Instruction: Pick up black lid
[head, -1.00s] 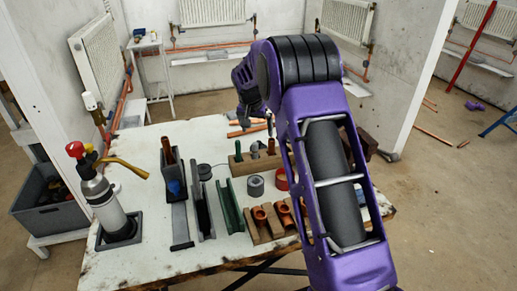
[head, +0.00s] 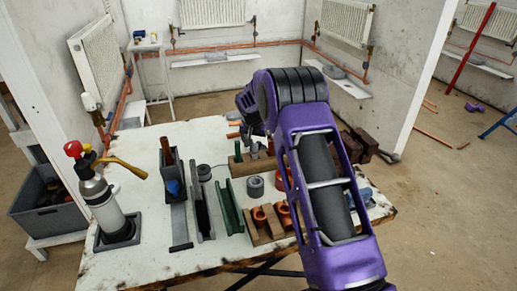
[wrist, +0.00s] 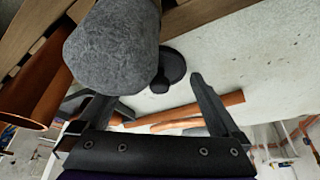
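A small black disc with a short knob, which looks like the black lid (wrist: 174,66), lies on the pale table top in the wrist view. It is beyond and between my gripper's fingers, partly behind a grey cylinder. In the head view a dark round piece (head: 204,173) lies left of the wooden block; I cannot tell if it is the same thing. My gripper (wrist: 152,92) is open, its two dark fingers apart with nothing between them. In the head view my gripper (head: 256,137) is over the far part of the table, largely hidden by my arm.
The grey cylinder (wrist: 112,45) is close to the left finger, beside a wooden block and a copper fitting (wrist: 35,95). Copper pipes (wrist: 200,112) lie near the fingers. A torch bottle (head: 100,200), metal channels (head: 202,212) and a grey roll (head: 255,187) stand on the table.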

